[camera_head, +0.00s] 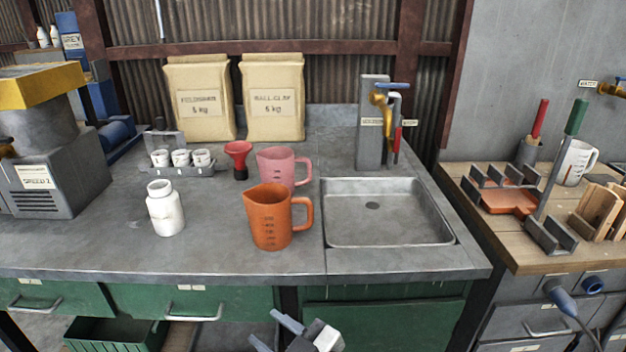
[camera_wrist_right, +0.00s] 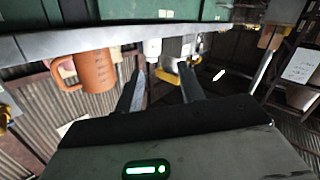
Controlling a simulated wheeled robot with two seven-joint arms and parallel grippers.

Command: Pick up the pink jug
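The pink jug (camera_head: 278,163) stands upright on the grey counter left of the sink, its handle to the right. An orange jug (camera_head: 270,218) stands in front of it and hides its lower part. My right gripper (camera_head: 272,331) is low at the bottom edge of the head view, in front of the counter and well short of both jugs. Its two fingers (camera_wrist_right: 163,85) are apart with nothing between them in the right wrist view. My left gripper is not in view.
A red funnel (camera_head: 238,158) stands close left of the pink jug. A white bottle (camera_head: 165,208) and a rack of small cups (camera_head: 182,168) are farther left. Two paper sacks (camera_head: 273,98) stand behind. The sink (camera_head: 388,230) and tap (camera_head: 380,98) are to the right.

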